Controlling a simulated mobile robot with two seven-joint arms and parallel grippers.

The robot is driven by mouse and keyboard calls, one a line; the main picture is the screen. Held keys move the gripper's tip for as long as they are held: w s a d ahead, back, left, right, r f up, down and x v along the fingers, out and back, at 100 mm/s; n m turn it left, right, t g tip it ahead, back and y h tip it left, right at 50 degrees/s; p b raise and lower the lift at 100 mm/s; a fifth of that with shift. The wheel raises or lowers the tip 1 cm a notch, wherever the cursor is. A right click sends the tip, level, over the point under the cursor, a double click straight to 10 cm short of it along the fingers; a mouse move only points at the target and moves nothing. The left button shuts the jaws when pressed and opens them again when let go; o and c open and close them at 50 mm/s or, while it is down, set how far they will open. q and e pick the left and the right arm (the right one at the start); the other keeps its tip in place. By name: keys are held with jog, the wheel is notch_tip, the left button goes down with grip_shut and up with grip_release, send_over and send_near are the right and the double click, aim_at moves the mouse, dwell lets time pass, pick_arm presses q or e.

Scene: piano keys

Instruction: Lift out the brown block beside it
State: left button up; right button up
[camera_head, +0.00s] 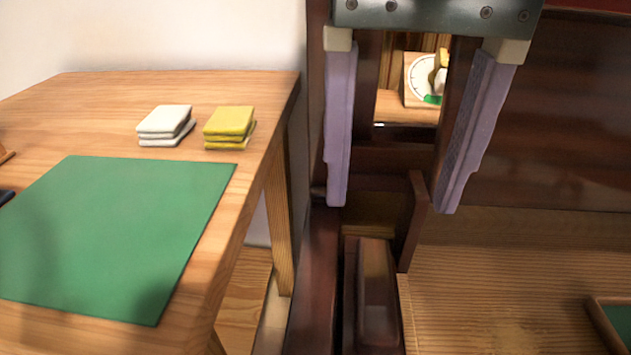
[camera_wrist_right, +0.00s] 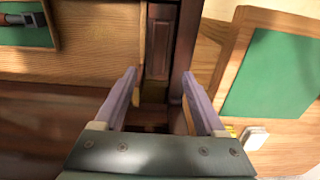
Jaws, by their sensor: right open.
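A dark brown block (camera_head: 376,290) with a raised top lies in a narrow slot between dark wooden walls at the bottom centre of the head view. It also shows in the right wrist view (camera_wrist_right: 160,42), beyond the fingertips. My right gripper (camera_head: 391,205) is open, with its two pale purple fingers apart and pointing down. It shows in the right wrist view too (camera_wrist_right: 160,75). Nothing is between the fingers, and the block appears beyond them, apart from both. The block's lower part is hidden in the slot. My left gripper is not in view.
A dark upright wooden piece (camera_head: 413,222) stands beside the slot. A side table (camera_head: 275,90) at left holds a green mat (camera_head: 120,235), white cloths (camera_head: 165,122) and yellow cloths (camera_head: 229,125). A green-lined tray (camera_wrist_right: 42,40) lies on the wooden surface. A dial (camera_head: 423,78) stands behind.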

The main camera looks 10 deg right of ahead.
send_over(376, 280)
jog(key=f, duration=0.4)
jog(key=shift+s+d+f+b, duration=0.1)
jog(key=shift+s+f+b, duration=0.1)
jog(key=shift+f+b, duration=0.2)
notch_tip(376, 280, down, 5)
jog(key=shift+w+f+b, duration=0.1)
jog(key=shift+w+b, duration=0.05)
jog(key=shift+b, duration=0.35)
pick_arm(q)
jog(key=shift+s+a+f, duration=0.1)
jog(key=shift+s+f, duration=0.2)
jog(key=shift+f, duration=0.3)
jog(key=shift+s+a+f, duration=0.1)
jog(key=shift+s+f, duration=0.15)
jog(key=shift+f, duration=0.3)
pick_arm(e)
jog(key=shift+c, duration=0.3)
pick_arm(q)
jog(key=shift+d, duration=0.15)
pick_arm(e)
grip_shut()
